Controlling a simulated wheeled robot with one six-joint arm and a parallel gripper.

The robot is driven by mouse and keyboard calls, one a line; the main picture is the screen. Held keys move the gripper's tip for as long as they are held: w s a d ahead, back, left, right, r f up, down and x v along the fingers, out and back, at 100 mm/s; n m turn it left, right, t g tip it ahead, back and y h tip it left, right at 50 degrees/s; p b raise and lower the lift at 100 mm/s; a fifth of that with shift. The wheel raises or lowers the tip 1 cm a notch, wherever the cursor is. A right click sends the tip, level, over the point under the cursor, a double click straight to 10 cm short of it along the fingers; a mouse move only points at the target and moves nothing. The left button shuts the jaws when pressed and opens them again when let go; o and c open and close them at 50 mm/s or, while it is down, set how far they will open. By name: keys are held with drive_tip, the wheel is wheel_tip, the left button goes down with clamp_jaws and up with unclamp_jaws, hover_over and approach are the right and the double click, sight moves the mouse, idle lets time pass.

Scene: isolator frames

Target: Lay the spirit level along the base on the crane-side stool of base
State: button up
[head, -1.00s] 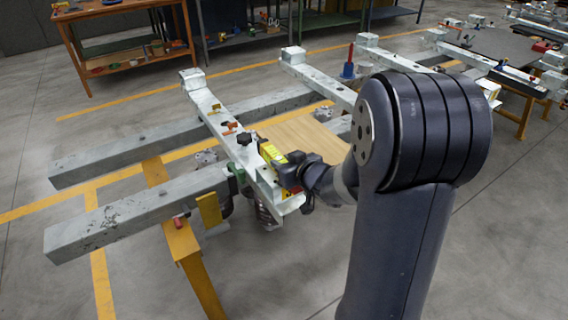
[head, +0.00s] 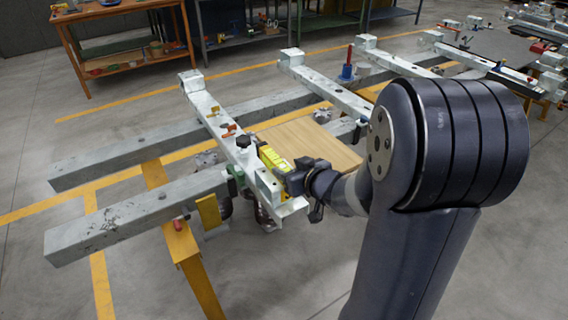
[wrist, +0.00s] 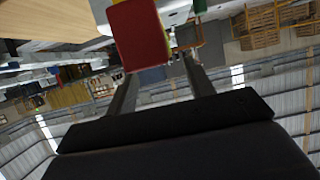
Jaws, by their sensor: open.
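The yellow spirit level (head: 275,165) lies lengthwise on the near end of the pale metal base (head: 222,122), beside a black knob. In the wrist view its red end (wrist: 138,35), with a yellow side, is just past my fingertips. My gripper (head: 293,178) is at the near right end of the level. In the wrist view my gripper (wrist: 158,65) has its two fingers apart with a gap between them. I cannot tell whether a finger still touches the level. My arm hides part of the floor and frames at the right.
Two long grey beams (head: 130,215) cross under the base, on a yellow trestle (head: 185,245). A wooden board (head: 310,142) lies right of the base. More pale bases (head: 325,85) stand behind. Orange and grey shelves are at the back. The left floor is clear.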

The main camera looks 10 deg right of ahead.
sight(282, 165)
drive_tip(key=p+v, duration=0.1)
drive_tip(key=v, duration=0.7)
drive_tip(key=shift+p, duration=0.4)
drive_tip(key=b+x, duration=0.3)
drive_tip(key=x, duration=0.9)
drive_tip(key=shift+f, duration=0.2)
wheel_tip(282, 165, up, 2)
drive_tip(key=shift+r+p, duration=0.1)
drive_tip(key=shift+p, duration=0.4)
drive_tip(key=shift+r, duration=0.3)
drive_tip(key=shift+s, duration=0.1)
